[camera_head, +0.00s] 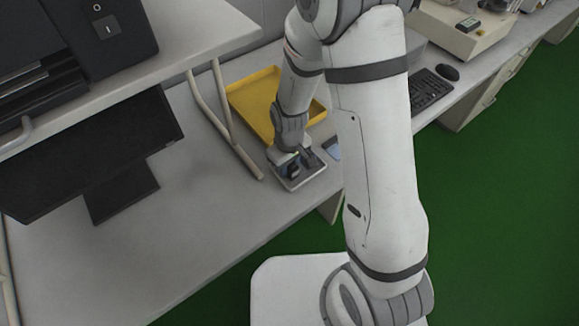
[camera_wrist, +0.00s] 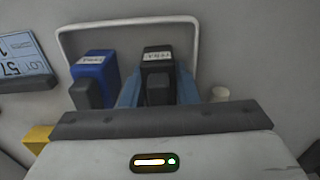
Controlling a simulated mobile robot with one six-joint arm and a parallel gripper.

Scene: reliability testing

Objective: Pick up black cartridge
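The black cartridge (camera_wrist: 157,62) has a white label and stands in a white-rimmed tray (camera_wrist: 130,23). A blue cartridge (camera_wrist: 90,68) with a white label stands to its left in the wrist view. My gripper (camera_wrist: 158,88) has bluish fingers on both sides of the black cartridge, very close to its sides. Whether they press on it is not clear. In the head view my gripper (camera_head: 291,158) is low over the small tray (camera_head: 318,175) near the desk's front edge and partly hides the cartridges.
A yellow tray (camera_head: 247,97) lies behind my gripper. A blue lot card (camera_wrist: 25,62) and a small pale cylinder (camera_wrist: 220,93) are near the cartridge tray. A monitor (camera_head: 95,150) and a raised shelf (camera_head: 190,35) stand to the left. The desk (camera_head: 200,210) is clear left of the tray.

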